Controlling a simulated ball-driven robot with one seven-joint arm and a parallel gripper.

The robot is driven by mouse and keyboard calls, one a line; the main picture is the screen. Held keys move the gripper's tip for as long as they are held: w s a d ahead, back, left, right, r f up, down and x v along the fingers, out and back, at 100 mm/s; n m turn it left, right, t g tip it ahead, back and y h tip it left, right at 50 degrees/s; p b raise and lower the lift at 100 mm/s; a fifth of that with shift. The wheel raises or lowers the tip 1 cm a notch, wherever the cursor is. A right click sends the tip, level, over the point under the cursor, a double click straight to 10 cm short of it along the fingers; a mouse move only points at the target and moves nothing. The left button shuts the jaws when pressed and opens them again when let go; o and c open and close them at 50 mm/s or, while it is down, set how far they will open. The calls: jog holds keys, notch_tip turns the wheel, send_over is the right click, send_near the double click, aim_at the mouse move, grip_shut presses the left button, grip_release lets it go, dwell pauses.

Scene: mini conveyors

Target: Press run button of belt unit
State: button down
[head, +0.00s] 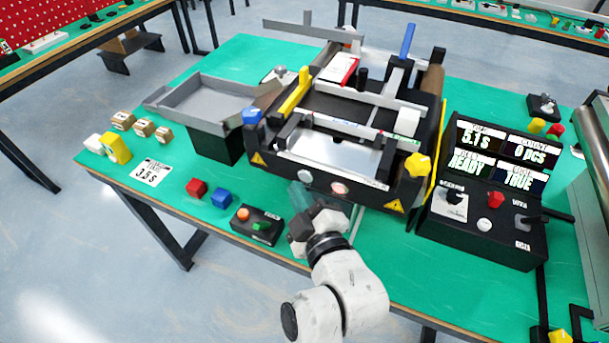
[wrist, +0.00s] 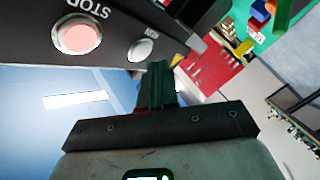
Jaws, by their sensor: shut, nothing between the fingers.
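The belt unit (head: 335,150) is a black machine with a conveyor in the middle of the green table. Its front panel carries a pale, whitish button (head: 305,176) on the left and a pinkish-red button (head: 339,188) to its right. In the wrist view the red button (wrist: 78,37) has an upside-down STOP label, and the pale button (wrist: 140,49) has a small label I cannot read. My gripper (head: 301,193) is shut and empty in front of the panel, near the pale button. Its fingers (wrist: 158,68) appear just beside that button; contact cannot be told.
A small black box (head: 258,226) with orange and green buttons stands left of my gripper, beside red (head: 196,188) and blue (head: 221,198) blocks. A console (head: 480,225) with displays reading READY and TRUE stands right. A grey tray (head: 205,105) is at the left.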

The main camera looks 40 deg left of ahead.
jog(key=shift+w, duration=0.15)
jog(key=shift+w+a+b, duration=0.1)
jog(key=shift+w+b, duration=0.15)
jog(key=shift+b, duration=0.15)
